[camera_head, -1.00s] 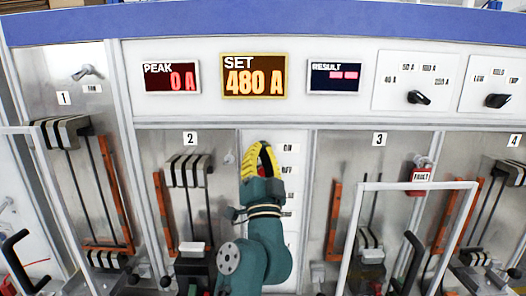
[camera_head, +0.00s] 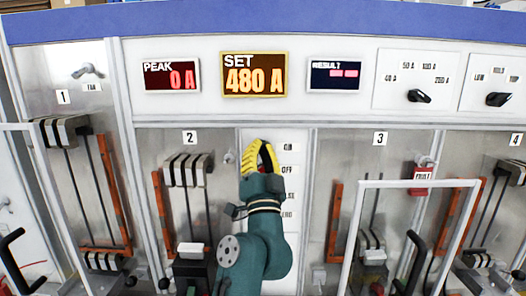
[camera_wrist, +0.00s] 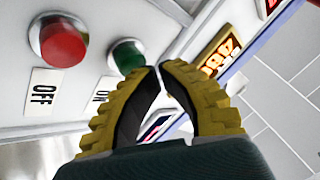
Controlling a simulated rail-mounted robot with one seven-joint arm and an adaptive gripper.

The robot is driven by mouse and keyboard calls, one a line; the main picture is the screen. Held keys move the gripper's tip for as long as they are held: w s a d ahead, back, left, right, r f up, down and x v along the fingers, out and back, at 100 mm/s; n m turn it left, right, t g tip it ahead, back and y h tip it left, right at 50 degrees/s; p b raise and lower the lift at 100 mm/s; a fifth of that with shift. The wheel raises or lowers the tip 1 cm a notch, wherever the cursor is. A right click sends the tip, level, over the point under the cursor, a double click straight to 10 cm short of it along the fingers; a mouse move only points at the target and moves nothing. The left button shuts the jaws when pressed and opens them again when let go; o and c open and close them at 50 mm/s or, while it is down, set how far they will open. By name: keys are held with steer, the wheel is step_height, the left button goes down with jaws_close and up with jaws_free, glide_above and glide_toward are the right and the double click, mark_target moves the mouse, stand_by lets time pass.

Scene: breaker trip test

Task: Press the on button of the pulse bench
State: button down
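The green on button (camera_wrist: 127,57) sits on the white panel of the pulse bench in the wrist view, beside a partly covered ON label (camera_wrist: 103,94). The red off button (camera_wrist: 62,42) is left of it, above its OFF label (camera_wrist: 42,92). My gripper (camera_wrist: 157,68) has its yellow fingers drawn together at the tips, with nothing between them. The tips are close to the right of the green button; I cannot tell whether they touch it. In the head view my gripper (camera_head: 263,146) is at the panel's upper part, left of the ON label (camera_head: 288,147), and hides the green button.
The set display (camera_head: 253,75) reads 480 A and the peak display (camera_head: 171,77) reads 0 A. Breaker bays with levers stand on both sides of the panel. A pale frame (camera_head: 420,184) and a red fault tag (camera_head: 420,178) are at the right.

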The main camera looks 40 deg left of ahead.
steer(key=shift+w+a+f+b, duration=0.1)
steer(key=shift+w+a+b, duration=0.3)
steer(key=shift+b, duration=0.5)
stand_by(0.5)
steer(key=shift+d, duration=0.1)
steer(key=shift+s+d+p, duration=0.6)
steer(key=shift+s+p, duration=0.1)
steer(key=shift+p, duration=0.25)
steer(key=s+d+p, duration=0.1)
steer(key=s, duration=0.1)
steer(key=s+d+p, duration=0.1)
steer(key=d+p, duration=0.1)
steer(key=shift+s+d, duration=0.2)
steer(key=shift+s, duration=0.15)
stand_by(0.6)
